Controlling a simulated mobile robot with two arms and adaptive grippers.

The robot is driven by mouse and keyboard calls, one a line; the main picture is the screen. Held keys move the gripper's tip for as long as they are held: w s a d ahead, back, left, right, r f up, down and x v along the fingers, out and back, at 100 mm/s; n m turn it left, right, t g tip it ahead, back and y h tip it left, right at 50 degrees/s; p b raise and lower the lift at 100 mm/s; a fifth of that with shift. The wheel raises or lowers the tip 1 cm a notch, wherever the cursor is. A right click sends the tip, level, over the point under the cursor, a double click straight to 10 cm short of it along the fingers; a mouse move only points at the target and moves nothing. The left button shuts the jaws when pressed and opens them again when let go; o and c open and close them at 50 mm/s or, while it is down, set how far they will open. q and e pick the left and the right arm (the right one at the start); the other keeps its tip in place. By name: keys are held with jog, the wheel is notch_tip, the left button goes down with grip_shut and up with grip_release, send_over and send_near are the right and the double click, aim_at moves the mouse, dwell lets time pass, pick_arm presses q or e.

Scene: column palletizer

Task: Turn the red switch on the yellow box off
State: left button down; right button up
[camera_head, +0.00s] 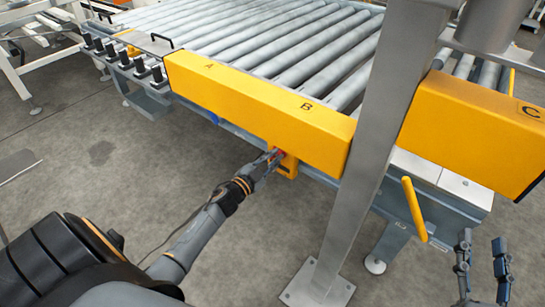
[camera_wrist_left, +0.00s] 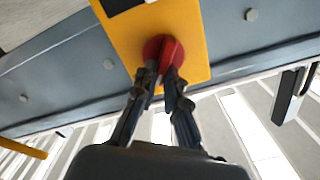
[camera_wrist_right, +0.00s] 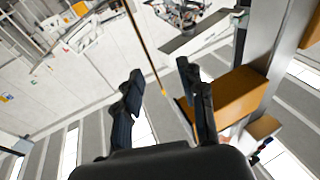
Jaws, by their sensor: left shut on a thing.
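The red switch (camera_wrist_left: 163,50) is a round red knob on the face of the yellow box (camera_wrist_left: 195,30), which is fixed to a grey beam. My left gripper (camera_wrist_left: 164,78) is shut on the red switch, with a finger on each side of it. In the head view the yellow box (camera_head: 289,167) sits below the long yellow cover marked A and B, and my left gripper (camera_head: 272,156) reaches it from the left. Only a bit of red shows there. My right gripper (camera_head: 482,250) is open and empty at the lower right; its spread fingers also show in the right wrist view (camera_wrist_right: 160,85).
The roller conveyor (camera_head: 270,45) lies behind the yellow cover (camera_head: 255,105). A grey post (camera_head: 365,150) stands right of the box. A yellow handle (camera_head: 414,209) hangs between the post and my right gripper. The floor before the conveyor is clear.

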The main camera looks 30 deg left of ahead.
pick_arm(q)
jog(key=shift+f+m, duration=0.15)
jog(key=shift+m, duration=0.45)
jog(key=shift+d+f+m+b, duration=0.15)
jog(key=shift+m+b, duration=0.3)
jog(key=shift+m, duration=1.15)
jog(key=shift+d+f+m+b, duration=0.15)
jog(key=shift+m+b, duration=0.3)
jog(key=shift+m, duration=1.15)
jog(key=shift+f+m+b, duration=0.2)
jog(key=shift+m+b, duration=0.25)
jog(key=shift+m, duration=1.15)
pick_arm(e)
jog(key=s+r+t+y, duration=0.3)
jog(key=s+r+t, duration=0.3)
jog(key=r, duration=0.4)
jog(key=shift+t, duration=0.7)
jog(key=shift+r, duration=0.1)
pick_arm(q)
jog(key=c, duration=1.4)
grip_release()
jog(key=s+a, duration=0.1)
jog(key=s, duration=1.1)
